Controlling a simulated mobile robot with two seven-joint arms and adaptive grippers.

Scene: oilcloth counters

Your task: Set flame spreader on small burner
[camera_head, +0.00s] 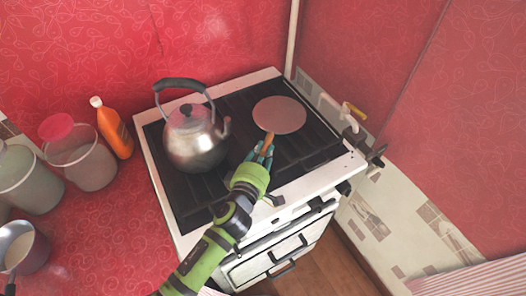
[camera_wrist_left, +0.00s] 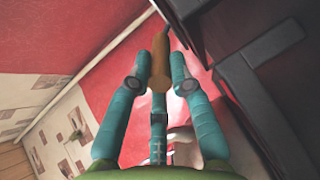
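The flame spreader (camera_head: 279,115) is a flat, round, greyish-pink disc with a brown handle, over the back right part of the stove top. My left gripper (camera_head: 262,153) is at the handle, from the front. In the left wrist view its teal fingers are closed around the brown handle (camera_wrist_left: 160,58). I cannot tell whether the disc touches the grate or hangs just above it. The small burner cannot be made out; the disc covers part of the dark grate (camera_head: 310,150). My right gripper is in neither view.
A metal kettle (camera_head: 195,145) stands on the left of the white stove (camera_head: 162,190). An orange bottle (camera_head: 115,131), a jar with a red lid (camera_head: 85,165) and a pot (camera_head: 18,250) are on the red counter at left.

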